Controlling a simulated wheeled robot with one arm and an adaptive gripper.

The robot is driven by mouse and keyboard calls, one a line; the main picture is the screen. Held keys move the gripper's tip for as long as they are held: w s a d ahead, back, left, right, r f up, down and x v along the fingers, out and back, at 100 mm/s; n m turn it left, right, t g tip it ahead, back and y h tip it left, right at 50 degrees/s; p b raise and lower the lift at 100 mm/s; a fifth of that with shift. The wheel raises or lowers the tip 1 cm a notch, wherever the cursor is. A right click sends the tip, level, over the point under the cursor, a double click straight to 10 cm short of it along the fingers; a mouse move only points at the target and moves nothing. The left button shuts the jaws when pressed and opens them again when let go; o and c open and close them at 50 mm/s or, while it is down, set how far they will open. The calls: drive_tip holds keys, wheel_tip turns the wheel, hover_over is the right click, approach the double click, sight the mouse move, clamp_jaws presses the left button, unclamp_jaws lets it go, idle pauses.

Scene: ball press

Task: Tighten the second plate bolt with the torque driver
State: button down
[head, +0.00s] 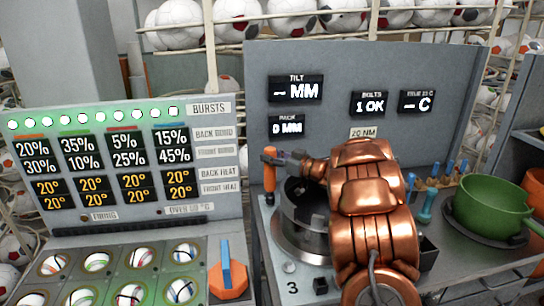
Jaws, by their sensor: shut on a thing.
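The torque driver (269,178) has an orange handle and stands upright at the left end of my gripper (282,160). My gripper is shut on it, reaching in from the right at the end of my copper arm. The driver's lower end is close to the left rim of the round metal press (300,238); I cannot tell whether it touches a bolt. My arm hides the right side of the press and its plate. The plate bolts cannot be made out. The bolts display (369,103) reads "1 OK".
A panel (120,165) of percentages and degrees stands at left, above a tray of balls in round seats (131,294). An orange and blue knob (228,276) sits beside it. A green pot (488,210) and blue-handled tools (427,206) stand at right. Balls fill the racks behind.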

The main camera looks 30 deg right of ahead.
drive_tip(key=shift+f, duration=0.3)
idle(1.3)
drive_tip(key=shift+r+p, duration=3.05)
drive_tip(key=shift+r, duration=0.5)
